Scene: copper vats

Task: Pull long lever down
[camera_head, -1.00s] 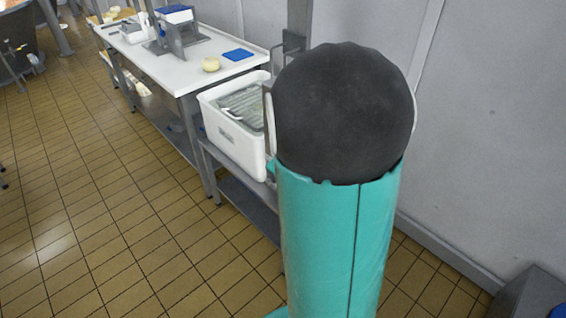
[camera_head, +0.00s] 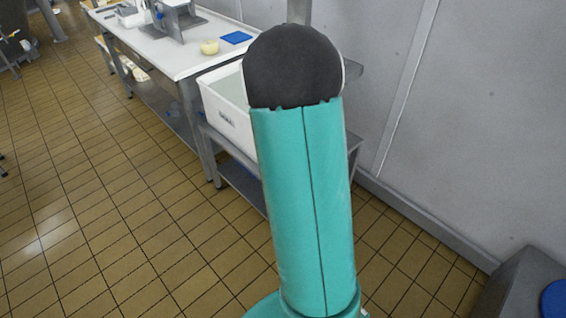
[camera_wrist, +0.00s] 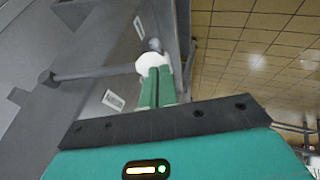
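My gripper (camera_wrist: 150,66) is in the wrist view, with two green fingers side by side and only a thin dark line between them. It looks shut. A white rounded shape sits at the fingertips; I cannot tell whether it is part of them. A grey rod (camera_wrist: 95,73) with a round end at the left runs to the fingertips and may be the long lever. Whether the fingers touch it is unclear. A small grey knob (camera_wrist: 153,44) shows just beyond the tips. In the head view my arm hides the gripper, and I see no lever there.
In the head view, a white worktable (camera_head: 176,57) with a metal press frame (camera_head: 176,20) and cheese (camera_head: 209,47) stands along the wall. A white tub (camera_head: 225,122) is on a lower stand, partly behind my arm. The tiled floor (camera_head: 90,200) at left is clear.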

